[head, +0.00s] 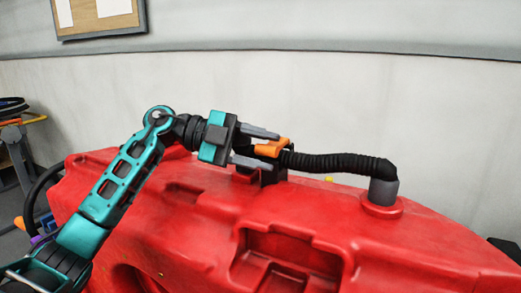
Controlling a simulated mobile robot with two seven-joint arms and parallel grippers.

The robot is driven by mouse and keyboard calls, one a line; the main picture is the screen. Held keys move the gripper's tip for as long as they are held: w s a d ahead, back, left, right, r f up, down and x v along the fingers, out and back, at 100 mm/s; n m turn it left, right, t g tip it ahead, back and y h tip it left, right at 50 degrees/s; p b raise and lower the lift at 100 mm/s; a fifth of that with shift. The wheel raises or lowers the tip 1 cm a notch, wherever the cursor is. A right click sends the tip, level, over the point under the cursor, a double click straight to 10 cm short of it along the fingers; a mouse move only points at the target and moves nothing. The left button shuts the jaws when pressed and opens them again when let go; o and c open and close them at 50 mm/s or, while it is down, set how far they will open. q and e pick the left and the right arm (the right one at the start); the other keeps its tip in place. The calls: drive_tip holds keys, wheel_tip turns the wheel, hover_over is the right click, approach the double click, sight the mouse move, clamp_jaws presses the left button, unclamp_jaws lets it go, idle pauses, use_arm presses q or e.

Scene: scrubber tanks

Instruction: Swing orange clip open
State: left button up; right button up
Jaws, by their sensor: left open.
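The orange clip (270,148) sits at the left end of a black ribbed hose (335,162), on top of the red tank (220,215). My left gripper (262,148) is open, with one finger above the clip and one below it in the picture. The clip's left part lies between the fingertips. I cannot tell whether a finger touches it. A dark holder under the hose end is partly hidden by the lower finger. My right gripper is not in the view.
The hose runs right to a grey fitting (383,190) on the tank top. A recess (290,250) opens in the tank's front. A pale wall (430,110) stands behind. A rack (18,140) with dark coils stands at the far left.

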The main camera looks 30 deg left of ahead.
use_arm(q)
drive_tip(key=shift+c, duration=0.3)
clamp_jaws()
drive_tip(key=shift+f, duration=0.1)
